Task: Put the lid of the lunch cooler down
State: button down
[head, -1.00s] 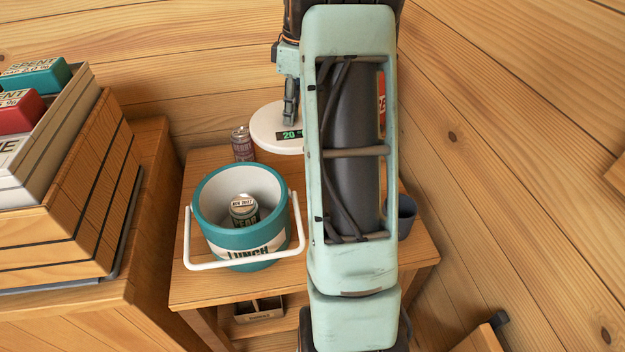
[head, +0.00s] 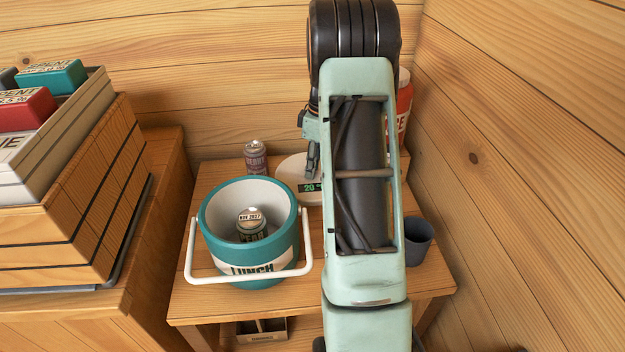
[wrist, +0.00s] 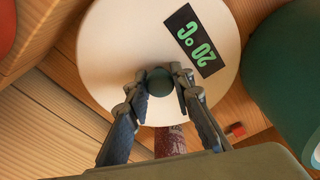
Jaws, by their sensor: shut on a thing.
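The lid is a round white disc with a dark 20 °C display and a dark round knob. It shows behind and right of the cooler in the head view (head: 289,170) and fills the middle of the wrist view (wrist: 125,50). My gripper (wrist: 159,82) is shut on the lid's knob; its fingers also show in the head view (head: 312,165). The lid is level and low over the tabletop; I cannot tell whether it touches. The teal lunch cooler (head: 222,250) stands open with its white handle down in front and a can (head: 251,224) inside. My arm hides the lid's right side.
A reddish can (head: 256,158) stands on the small table (head: 190,300) close to the lid's left. A grey cup (head: 419,242) stands at the table's right. A red bottle (head: 404,105) is behind my arm. A crate of boxes (head: 60,220) is at left.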

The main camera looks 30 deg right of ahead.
jog(key=shift+f, duration=2.4)
jog(key=shift+f, duration=0.15)
jog(key=c, duration=1.7)
grip_release()
jog(key=r, duration=0.8)
jog(key=s+d+r, duration=0.1)
jog(key=r, duration=0.3)
jog(key=shift+s+r, duration=0.1)
jog(key=shift+r, duration=0.05)
